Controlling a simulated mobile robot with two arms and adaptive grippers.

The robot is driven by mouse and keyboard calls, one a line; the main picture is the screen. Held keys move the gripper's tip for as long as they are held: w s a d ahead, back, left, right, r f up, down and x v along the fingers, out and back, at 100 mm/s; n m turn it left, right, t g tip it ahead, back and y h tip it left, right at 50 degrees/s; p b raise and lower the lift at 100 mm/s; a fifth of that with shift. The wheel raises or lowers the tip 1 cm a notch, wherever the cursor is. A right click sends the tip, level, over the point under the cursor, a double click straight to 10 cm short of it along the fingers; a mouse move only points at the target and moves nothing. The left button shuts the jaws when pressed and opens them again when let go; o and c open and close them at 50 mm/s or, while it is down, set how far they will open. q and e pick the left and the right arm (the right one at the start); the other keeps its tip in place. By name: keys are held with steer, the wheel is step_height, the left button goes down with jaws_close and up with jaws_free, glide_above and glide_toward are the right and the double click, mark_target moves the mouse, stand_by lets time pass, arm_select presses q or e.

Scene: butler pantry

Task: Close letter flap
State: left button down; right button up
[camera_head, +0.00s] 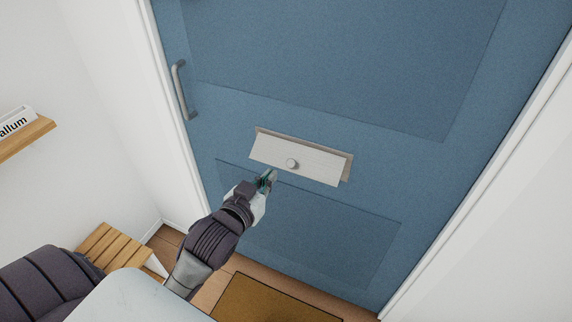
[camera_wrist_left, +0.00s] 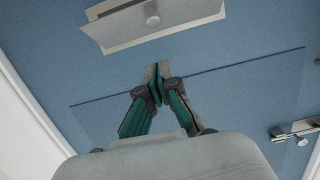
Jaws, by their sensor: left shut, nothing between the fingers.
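The letter flap (camera_head: 312,161) is a pale grey panel with a round knob (camera_head: 292,163), set in a frame (camera_head: 346,167) on the blue door (camera_head: 300,60). Its lower edge appears tilted out from the door. It also shows at the top of the left wrist view (camera_wrist_left: 172,17). My left gripper (camera_head: 271,175) is shut and empty, just below and left of the knob. In the left wrist view its fingertips (camera_wrist_left: 157,70) point up towards the flap, with a visible gap between. My right gripper is not in view.
A grey door handle (camera_head: 181,90) is at the door's left edge. A slatted wooden bench (camera_head: 108,246) stands at lower left, and a wooden shelf (camera_head: 25,136) is on the left wall. A brown doormat (camera_head: 265,300) lies below the door.

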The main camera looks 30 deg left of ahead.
mark_target(286, 167)
arm_select(q)
steer(key=w+f+p, duration=0.1)
steer(key=w+f, duration=0.3)
steer(key=w, duration=0.5)
steer(key=shift+w+a+f, duration=0.3)
steer(key=shift+f, duration=0.1)
